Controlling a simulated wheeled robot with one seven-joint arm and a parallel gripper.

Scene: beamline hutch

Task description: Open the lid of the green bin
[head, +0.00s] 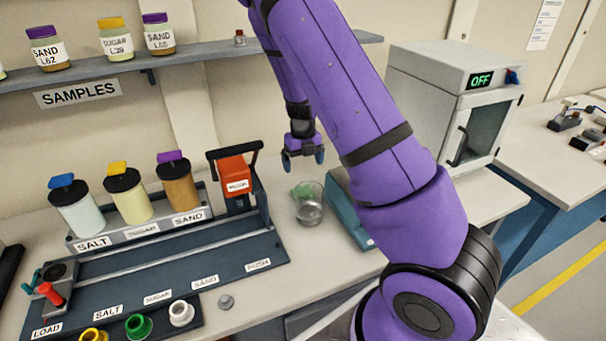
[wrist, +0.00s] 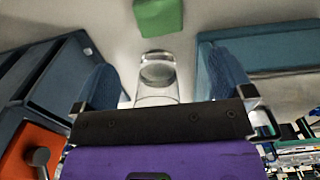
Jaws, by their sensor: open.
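A small green object (head: 302,189) shows at the glass beaker (head: 309,212) on the bench, partly behind its rim. I cannot tell whether this is the green bin, and no lid, hinge or handle can be made out. My gripper (head: 303,158) is open and empty, pointing down above the beaker and the green object. In the wrist view the clear beaker (wrist: 157,85) shows between my two blue fingers, apparently untouched.
A dosing rack (head: 180,255) with a red-orange block (head: 236,172) stands left of the beaker. A teal device (head: 352,215) is close on the right, partly behind my arm. A white oven (head: 425,75) reading OFF stands farther right. A small grey knob-like piece (head: 226,301) lies in front.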

